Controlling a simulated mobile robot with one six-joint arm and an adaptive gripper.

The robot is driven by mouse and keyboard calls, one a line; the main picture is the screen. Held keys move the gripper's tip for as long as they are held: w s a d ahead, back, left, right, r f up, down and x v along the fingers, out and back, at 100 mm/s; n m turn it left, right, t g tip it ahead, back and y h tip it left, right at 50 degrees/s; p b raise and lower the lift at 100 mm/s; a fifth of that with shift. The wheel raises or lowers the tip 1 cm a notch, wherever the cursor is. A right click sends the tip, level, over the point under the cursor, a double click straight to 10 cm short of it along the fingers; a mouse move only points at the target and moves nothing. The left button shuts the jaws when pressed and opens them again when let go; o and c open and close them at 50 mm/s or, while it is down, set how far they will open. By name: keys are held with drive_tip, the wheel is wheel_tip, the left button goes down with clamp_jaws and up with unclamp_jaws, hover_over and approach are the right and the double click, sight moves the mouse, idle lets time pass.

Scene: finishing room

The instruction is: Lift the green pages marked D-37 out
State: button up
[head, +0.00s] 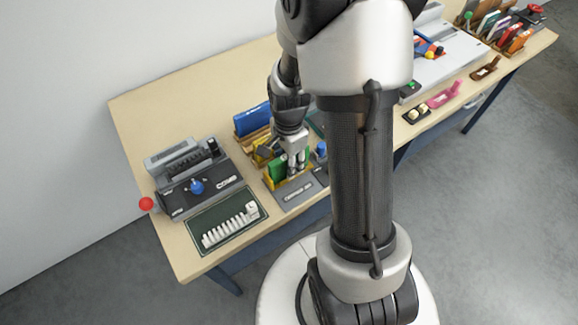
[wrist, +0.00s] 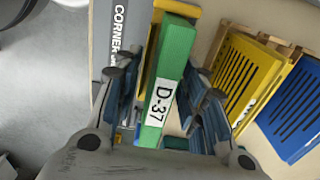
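The green pages marked D-37 (wrist: 168,85) stand between my fingers in the wrist view, label facing the camera. Their far end is by a yellow holder (wrist: 178,8) beside a grey device lettered CORNER (wrist: 118,30). In the head view the green pages (head: 275,171) show beside my gripper (head: 295,168), which points down at the yellow holder on the corner device (head: 300,194). My gripper (wrist: 160,95) is open, one finger on each side of the pages. A gap shows on the left; contact on the right is unclear. The pages' lower part is hidden.
A wooden rack with yellow and blue punched covers (wrist: 292,110) stands close on the right in the wrist view. In the head view, a binding machine (head: 190,175) and a mat with white combs (head: 225,222) lie left. A blue-knobbed thing (head: 321,150) stands close right of my gripper.

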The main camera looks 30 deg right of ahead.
clamp_jaws()
idle(0.5)
